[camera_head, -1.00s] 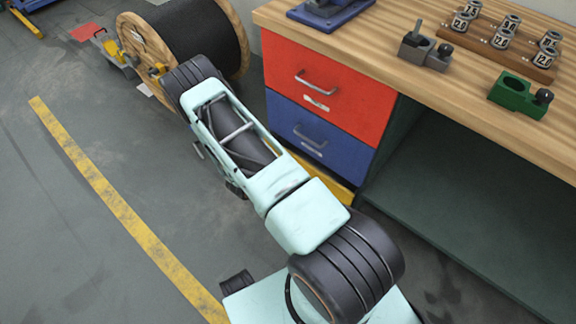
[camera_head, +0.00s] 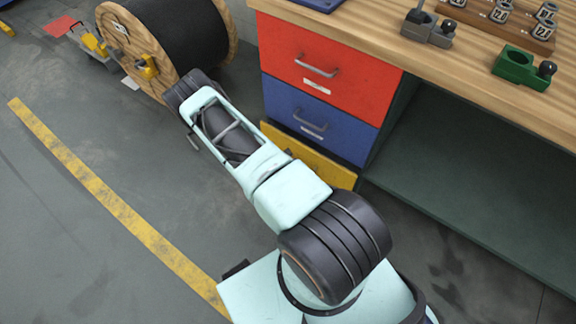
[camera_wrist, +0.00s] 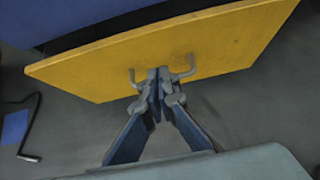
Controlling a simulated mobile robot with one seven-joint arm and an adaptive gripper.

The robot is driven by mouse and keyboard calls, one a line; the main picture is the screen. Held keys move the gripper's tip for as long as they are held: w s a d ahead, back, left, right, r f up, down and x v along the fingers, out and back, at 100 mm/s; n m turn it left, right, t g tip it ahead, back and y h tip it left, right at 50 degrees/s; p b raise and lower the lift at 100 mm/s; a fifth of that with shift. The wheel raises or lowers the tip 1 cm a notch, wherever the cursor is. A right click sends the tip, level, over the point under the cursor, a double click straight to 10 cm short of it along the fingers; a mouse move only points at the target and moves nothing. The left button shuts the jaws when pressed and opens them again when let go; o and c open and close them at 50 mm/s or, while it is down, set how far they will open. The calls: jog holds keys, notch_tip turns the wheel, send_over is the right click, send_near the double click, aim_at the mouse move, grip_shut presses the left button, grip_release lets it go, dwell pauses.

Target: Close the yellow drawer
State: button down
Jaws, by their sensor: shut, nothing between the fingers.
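The yellow drawer (camera_head: 338,174) is the lowest in the cabinet, under the blue drawer. My arm covers part of its front in the head view. In the wrist view the yellow front (camera_wrist: 225,48) crosses the picture at a slant, its top edge in sight. Its grey handle (camera_wrist: 187,69) shows on both sides of my fingers. My gripper (camera_wrist: 158,76) is shut and empty, with its fingertips at the middle of the handle; I cannot tell whether they touch it. My gripper is hidden in the head view. How far the drawer stands out is hard to tell.
Above are a blue drawer (camera_head: 315,118) and a red drawer (camera_head: 330,68), both flush, under a wooden worktop (camera_head: 470,70). A cable reel (camera_head: 175,45) stands at the back left. Open floor (camera_head: 90,250) with a yellow line (camera_head: 110,203) lies to the left.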

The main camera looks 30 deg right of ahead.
aim_at(306, 153)
jog(key=d, duration=0.1)
jog(key=w+d+f, duration=0.1)
jog(key=d, duration=0.1)
jog(key=w+d+b, duration=0.1)
jog(key=shift+d+f, duration=0.35)
jog(key=shift+w+d, duration=0.15)
jog(key=shift+d, duration=0.2)
